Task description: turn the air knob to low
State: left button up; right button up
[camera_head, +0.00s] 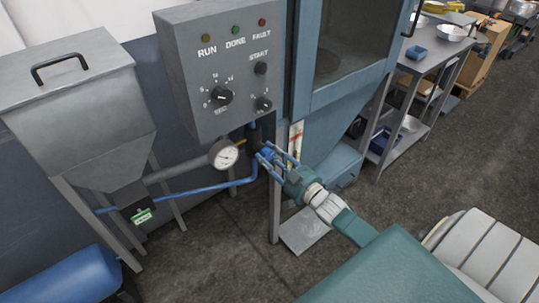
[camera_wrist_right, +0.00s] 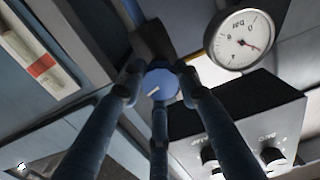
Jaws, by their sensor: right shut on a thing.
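The air knob is a round blue knob with a pale pointer line on its face, clearest in the right wrist view (camera_wrist_right: 159,84). It sits on a dark fitting beside the pressure gauge. My right gripper (camera_head: 268,157) reaches it from the lower right in the head view, and its fingers largely hide the knob there. In the right wrist view, the fingertips of my right gripper (camera_wrist_right: 157,74) are closed around the knob's rim. The white-faced gauge (camera_head: 223,154) stands just left of the gripper; it also shows in the wrist view (camera_wrist_right: 242,41). My left gripper is not in view.
A grey control box (camera_head: 235,65) with lamps and black dials hangs above the knob. A blue hose (camera_head: 205,186) and a grey pipe run left to a grey hopper (camera_head: 75,95). A blue machine (camera_head: 335,105) stands to the right. Open floor lies below.

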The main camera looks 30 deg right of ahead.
jog(key=n, duration=0.3)
jog(key=shift+r+n, duration=0.15)
jog(key=shift+n, duration=0.25)
jog(key=n, duration=0.3)
jog(key=shift+n, duration=0.4)
jog(key=n+b, duration=0.1)
jog(key=n, duration=0.2)
jog(key=shift+a+n, duration=0.1)
jog(key=shift+n, duration=0.2)
jog(key=shift+n+b, duration=0.65)
jog(key=shift+n, duration=1.25)
jog(key=o, duration=1.1)
jog(key=shift+a, duration=0.1)
jog(key=shift+o, duration=0.2)
